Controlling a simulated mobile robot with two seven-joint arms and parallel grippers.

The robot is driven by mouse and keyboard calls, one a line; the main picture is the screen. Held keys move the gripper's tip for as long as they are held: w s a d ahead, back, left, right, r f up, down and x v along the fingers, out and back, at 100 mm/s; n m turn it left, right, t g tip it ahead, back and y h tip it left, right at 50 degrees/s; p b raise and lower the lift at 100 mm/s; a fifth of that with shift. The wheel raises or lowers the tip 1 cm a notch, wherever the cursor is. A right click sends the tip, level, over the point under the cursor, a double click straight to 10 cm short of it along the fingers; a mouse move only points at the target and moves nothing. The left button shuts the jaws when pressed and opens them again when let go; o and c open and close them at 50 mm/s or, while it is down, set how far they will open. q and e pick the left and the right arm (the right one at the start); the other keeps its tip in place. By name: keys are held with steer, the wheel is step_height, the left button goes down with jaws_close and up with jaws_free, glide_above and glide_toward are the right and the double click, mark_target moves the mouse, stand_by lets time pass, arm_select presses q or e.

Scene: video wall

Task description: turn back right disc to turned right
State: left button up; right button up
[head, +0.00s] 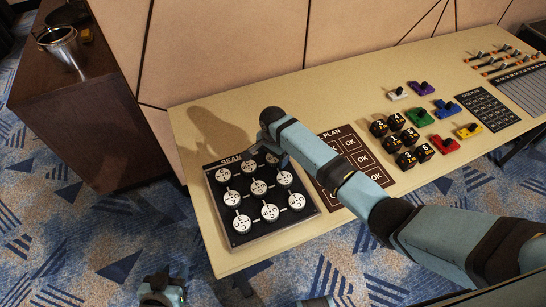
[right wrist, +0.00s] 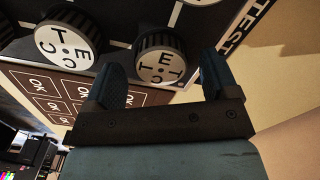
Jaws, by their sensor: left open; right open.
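A dark board (head: 240,237) with rows of round white lettered discs lies at the left end of the console. The back right disc (head: 271,159) is mostly hidden by my right gripper (head: 274,150) in the head view. In the right wrist view, that disc (right wrist: 160,65) shows a white face with dark letters and a ribbed black rim. My right gripper (right wrist: 163,75) is open there, one finger on each side of the disc; contact cannot be told. My left gripper (head: 162,290) is open and empty at the bottom of the head view, off the console.
A neighbouring disc (right wrist: 66,44) is close to the left finger in the right wrist view. A brown plan board with OK squares (head: 358,160) lies right of the disc board, under my right arm. Black numbered blocks (head: 395,141) and coloured pieces stand farther right. A wall panel (head: 230,50) rises behind.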

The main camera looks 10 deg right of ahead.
steer(key=shift+f, duration=0.7)
steer(key=c, duration=0.9)
